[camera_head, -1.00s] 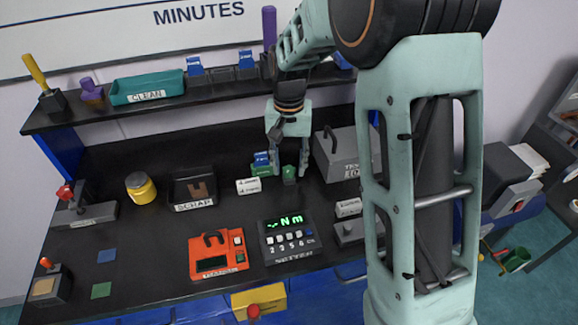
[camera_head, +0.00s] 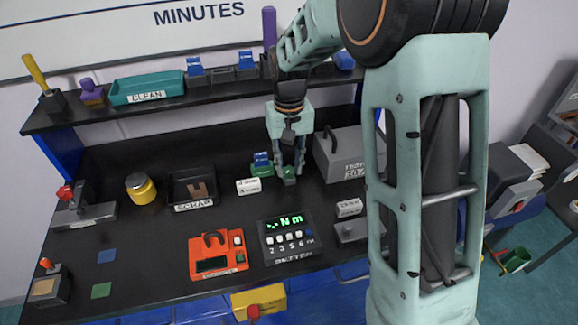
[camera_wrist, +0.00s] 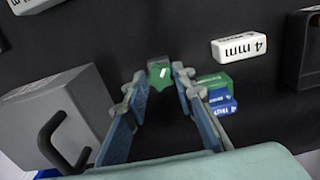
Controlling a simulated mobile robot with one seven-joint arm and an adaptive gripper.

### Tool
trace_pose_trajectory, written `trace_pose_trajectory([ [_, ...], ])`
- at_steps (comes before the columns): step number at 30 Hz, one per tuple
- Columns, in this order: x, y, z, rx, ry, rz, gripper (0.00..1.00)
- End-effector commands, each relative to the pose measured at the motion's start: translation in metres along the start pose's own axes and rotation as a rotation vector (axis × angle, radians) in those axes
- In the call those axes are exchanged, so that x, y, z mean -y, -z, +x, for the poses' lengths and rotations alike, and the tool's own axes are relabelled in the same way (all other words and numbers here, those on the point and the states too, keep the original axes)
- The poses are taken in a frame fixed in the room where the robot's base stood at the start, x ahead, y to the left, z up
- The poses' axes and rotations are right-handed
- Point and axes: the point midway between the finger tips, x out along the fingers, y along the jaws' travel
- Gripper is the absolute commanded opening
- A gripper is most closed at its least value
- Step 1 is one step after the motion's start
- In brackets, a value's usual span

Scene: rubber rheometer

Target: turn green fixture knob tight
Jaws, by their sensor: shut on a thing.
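The green fixture knob (camera_head: 290,171) stands on the black bench, with a pale mark on its top. It also shows in the wrist view (camera_wrist: 159,72) between the two fingertips. My gripper (camera_head: 289,179) points down at the bench and is shut on the knob, one finger on each side. In the wrist view my gripper (camera_wrist: 160,78) has its blue-grey finger pads running up to the knob. The knob's base is mostly hidden by the fingers in the head view.
A green block (camera_wrist: 214,82) and a blue block (camera_wrist: 222,101) stand close to the right finger in the wrist view. A white "4 mm" block (camera_wrist: 239,47) lies beyond them. A grey case with a handle (camera_head: 345,153) stands right. The torque setter (camera_head: 290,238) lies in front.

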Motion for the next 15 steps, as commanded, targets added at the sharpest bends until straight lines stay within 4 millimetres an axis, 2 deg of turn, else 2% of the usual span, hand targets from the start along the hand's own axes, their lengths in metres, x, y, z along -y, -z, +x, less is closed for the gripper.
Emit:
trace_pose_trajectory([
  [9, 0.0008, 0.0000, 0.0000, 0.000, 0.000, 0.320, 0.00],
  [15, 0.0005, 0.0000, -0.0003, 0.000, 0.000, 0.391, 0.00],
])
